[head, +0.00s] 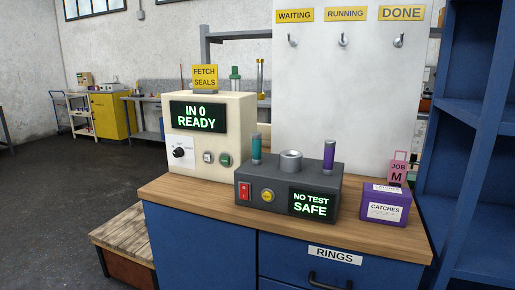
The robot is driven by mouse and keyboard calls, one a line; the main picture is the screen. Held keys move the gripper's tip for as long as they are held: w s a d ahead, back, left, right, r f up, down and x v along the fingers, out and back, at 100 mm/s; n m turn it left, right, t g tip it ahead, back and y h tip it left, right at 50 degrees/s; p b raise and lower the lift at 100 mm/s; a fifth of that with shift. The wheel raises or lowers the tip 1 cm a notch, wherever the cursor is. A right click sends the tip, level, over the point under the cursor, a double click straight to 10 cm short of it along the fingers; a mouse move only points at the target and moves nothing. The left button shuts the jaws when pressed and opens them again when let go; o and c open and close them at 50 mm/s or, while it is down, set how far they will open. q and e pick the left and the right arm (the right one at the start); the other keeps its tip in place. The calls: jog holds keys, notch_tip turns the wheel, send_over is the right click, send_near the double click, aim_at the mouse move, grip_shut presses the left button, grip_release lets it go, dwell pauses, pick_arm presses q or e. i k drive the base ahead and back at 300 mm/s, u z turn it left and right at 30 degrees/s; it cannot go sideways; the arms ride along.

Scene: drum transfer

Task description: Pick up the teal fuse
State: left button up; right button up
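The teal fuse (256,149) is a small upright cylinder with a grey top, standing at the left of the top of a dark grey test box (275,196). A purple fuse (329,154) stands upright on the same box at the right. A round metal socket (291,161) sits between them. The box front has a red switch, a yellow button and a screen reading "NO TEST SAFE". Neither of my grippers shows in the head view.
A cream machine (211,145) reading "IN 0 READY" stands behind left of the test box. A purple "CATCHES" box (385,205) sits at the right of the wooden counter (190,197). A blue shelf unit (468,150) rises at the right. The counter's front strip is clear.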

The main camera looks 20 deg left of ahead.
aim_at(256, 136)
jog(key=u, duration=0.2)
jog(key=k, duration=0.95)
jog(key=u, duration=1.95)
jog(key=i, duration=2.05)
jog(key=z, duration=1.1)
jog(key=i, duration=1)
jog(key=z, duration=1.05)
